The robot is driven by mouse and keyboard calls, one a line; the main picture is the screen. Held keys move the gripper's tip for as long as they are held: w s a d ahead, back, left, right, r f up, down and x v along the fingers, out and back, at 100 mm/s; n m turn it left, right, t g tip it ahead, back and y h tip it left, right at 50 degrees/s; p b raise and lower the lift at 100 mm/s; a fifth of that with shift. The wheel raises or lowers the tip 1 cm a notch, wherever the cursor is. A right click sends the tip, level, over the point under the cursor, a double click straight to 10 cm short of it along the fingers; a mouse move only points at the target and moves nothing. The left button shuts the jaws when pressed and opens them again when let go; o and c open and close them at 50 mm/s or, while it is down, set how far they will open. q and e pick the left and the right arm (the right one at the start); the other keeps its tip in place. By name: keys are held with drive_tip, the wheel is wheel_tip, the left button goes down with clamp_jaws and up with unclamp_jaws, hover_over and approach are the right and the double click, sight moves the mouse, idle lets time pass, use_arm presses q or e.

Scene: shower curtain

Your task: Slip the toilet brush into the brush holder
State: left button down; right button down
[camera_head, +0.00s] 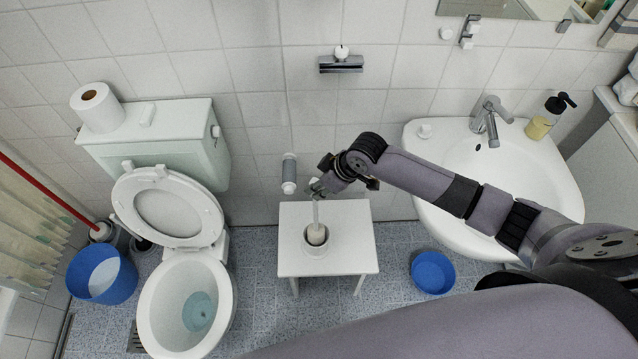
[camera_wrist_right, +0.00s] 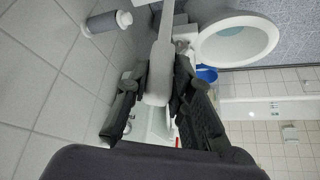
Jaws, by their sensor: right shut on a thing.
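The toilet brush (camera_head: 316,212) is light grey and white. My right gripper (camera_head: 318,187) is shut on the top of its handle and holds it near upright above the small white table. In the right wrist view the handle (camera_wrist_right: 158,72) sits between the two dark fingers. The brush holder (camera_head: 316,250) is a round white cup with a dark opening on the table. The brush's white head lines up with the holder's mouth and its lower part overlaps the opening; I cannot tell how deep it is. My left gripper is not in view.
The white table (camera_head: 350,255) has bare top around the holder. A paper roll holder (camera_head: 289,173) is on the wall behind its left corner. The toilet (camera_head: 190,300) stands left, the sink (camera_head: 520,180) right, and a blue basin (camera_head: 433,272) lies on the floor.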

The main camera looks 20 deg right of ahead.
drive_tip(key=shift+f+b, duration=1.8)
drive_tip(key=shift+f, duration=1.2)
drive_tip(key=c, duration=1.3)
unclamp_jaws()
drive_tip(key=shift+c, duration=0.2)
drive_tip(key=w+a+r+p+v, duration=0.1)
drive_tip(key=p+v, duration=0.4)
drive_tip(key=v, duration=1)
drive_tip(key=shift+r, duration=0.2)
